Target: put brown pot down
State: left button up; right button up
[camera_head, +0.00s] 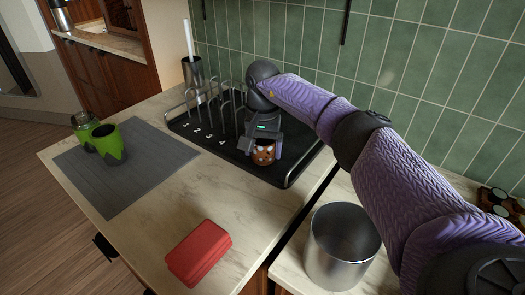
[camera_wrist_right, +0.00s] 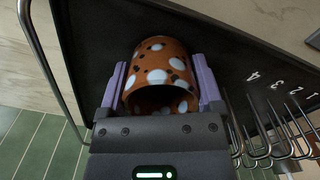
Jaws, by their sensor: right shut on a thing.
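The brown pot (camera_head: 264,155), orange-brown with white and dark spots, is between the fingers of my right gripper (camera_head: 263,147) at the right part of the black numbered tray (camera_head: 245,168). In the right wrist view the pot (camera_wrist_right: 160,65) lies between the two purple fingers (camera_wrist_right: 160,88), with its open mouth facing the gripper. The right gripper is shut on it. The pot is over or on the bare tray surface; I cannot tell whether its base touches. My left gripper is not in view.
Wire hooks (camera_head: 212,103) stand beside the pot, and a metal rail edges the tray. A steel pot (camera_head: 342,246) and a red block (camera_head: 199,252) are nearer. The tiled wall is behind.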

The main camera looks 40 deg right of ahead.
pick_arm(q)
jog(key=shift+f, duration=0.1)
pick_arm(e)
jog(key=shift+f, duration=0.15)
jog(key=o, duration=1.3)
jog(key=shift+c, duration=0.2)
notch_tip(320, 180, up, 8)
jog(key=shift+f+p, duration=0.2)
jog(key=shift+p, duration=0.9)
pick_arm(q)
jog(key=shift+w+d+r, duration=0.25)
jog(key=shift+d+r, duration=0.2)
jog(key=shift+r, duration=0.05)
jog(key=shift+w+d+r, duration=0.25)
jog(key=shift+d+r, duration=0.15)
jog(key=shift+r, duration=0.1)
pick_arm(e)
jog(key=shift+r, duration=0.1)
